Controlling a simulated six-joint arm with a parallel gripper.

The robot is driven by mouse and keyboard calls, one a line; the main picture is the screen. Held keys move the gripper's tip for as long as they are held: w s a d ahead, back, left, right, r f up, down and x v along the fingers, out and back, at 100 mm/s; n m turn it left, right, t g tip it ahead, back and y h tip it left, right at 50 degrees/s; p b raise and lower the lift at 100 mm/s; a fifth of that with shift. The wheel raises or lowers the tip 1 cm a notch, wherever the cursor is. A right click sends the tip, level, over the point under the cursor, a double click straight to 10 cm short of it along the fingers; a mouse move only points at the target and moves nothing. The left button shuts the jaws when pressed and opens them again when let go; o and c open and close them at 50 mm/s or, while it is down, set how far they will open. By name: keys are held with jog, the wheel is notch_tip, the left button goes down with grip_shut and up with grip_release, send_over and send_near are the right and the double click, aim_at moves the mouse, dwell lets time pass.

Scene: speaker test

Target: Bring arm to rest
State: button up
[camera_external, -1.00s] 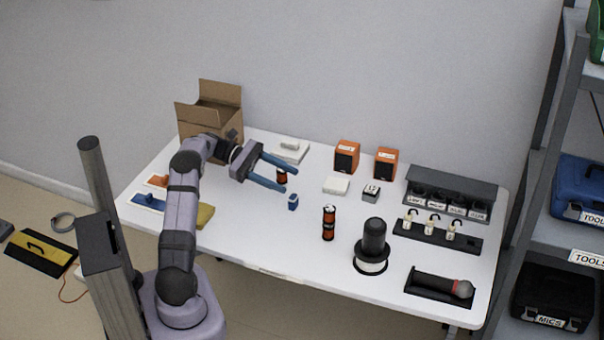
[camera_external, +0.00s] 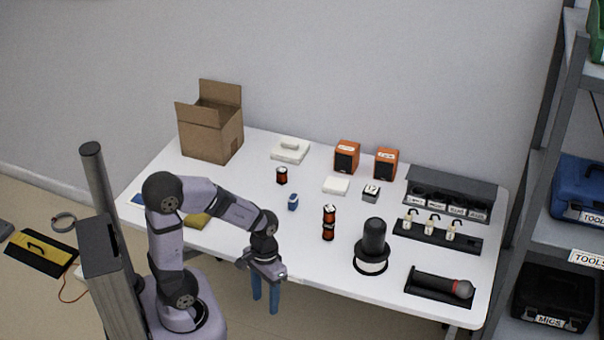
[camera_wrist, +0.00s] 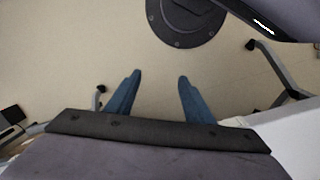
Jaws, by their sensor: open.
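My gripper (camera_external: 265,306) hangs at the front edge of the white table (camera_external: 300,240), its blue fingers pointing down past the edge toward the floor. In the wrist view my gripper (camera_wrist: 158,78) shows both blue fingers wide apart with nothing between them, over the beige floor (camera_wrist: 110,45). The gripper is open and empty, clear of the objects on the table.
An open cardboard box (camera_external: 212,135) stands at the back left. A black-and-orange cylinder (camera_external: 329,223), a small blue object (camera_external: 293,202), a dark domed device (camera_external: 373,246) and a microphone (camera_external: 444,287) in a black tray are on the table. A shelf (camera_external: 550,190) stands at right.

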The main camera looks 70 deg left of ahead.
notch_tip(320, 180, up, 24)
jog(key=d+m+y+p, duration=0.1)
jog(key=m+p, duration=0.2)
jog(key=p, duration=2.2)
jog(key=shift+s+m+t+p, duration=0.3)
jog(key=shift+s+t+p, duration=0.05)
jog(key=shift+s+t, duration=0.05)
jog(key=shift+f, duration=0.1)
